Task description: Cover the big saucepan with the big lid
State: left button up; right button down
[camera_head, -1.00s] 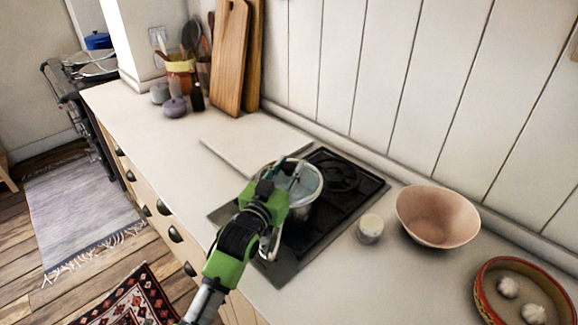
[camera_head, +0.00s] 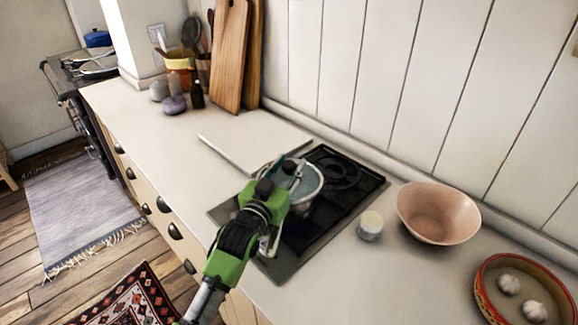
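The big saucepan (camera_head: 306,205), shiny metal, stands on the black hob, partly hidden behind my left gripper. A round grey-blue lid (camera_head: 311,178) with a dark knob lies over the saucepan's mouth; it looks nearly level, but I cannot tell whether its whole rim is seated. My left gripper (camera_head: 288,171), green and black, reaches over the near left side of the saucepan with its fingertips at the knob. I cannot tell whether the fingers grip the knob or stand apart around it. My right gripper is not in view.
The black hob (camera_head: 345,205) has a free burner behind the saucepan. A pale board (camera_head: 255,140) lies at its left. A small white jar (camera_head: 370,226), a pink bowl (camera_head: 438,213) and a red-rimmed dish (camera_head: 487,300) with garlic stand at the right. Wooden boards (camera_head: 230,55) lean on the wall.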

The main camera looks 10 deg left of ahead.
aim_at(286, 171)
pick_arm(q)
jog(key=shift+f, duration=0.15)
jog(key=shift+s+a+p, duration=0.15)
jog(key=shift+s+p, duration=0.3)
jog(key=shift+s, duration=0.15)
jog(key=shift+s+a+p, duration=0.2)
jog(key=shift+s+p, duration=0.3)
jog(key=shift+s, duration=0.5)
jog(key=shift+s+a+p, duration=0.15)
jog(key=shift+s+p, duration=0.35)
jog(key=shift+s, duration=0.5)
jog(key=s+p, duration=0.1)
jog(key=s, duration=0.1)
jog(key=s+a+p, duration=0.1)
jog(key=s, duration=0.2)
jog(key=shift+s, duration=0.3)
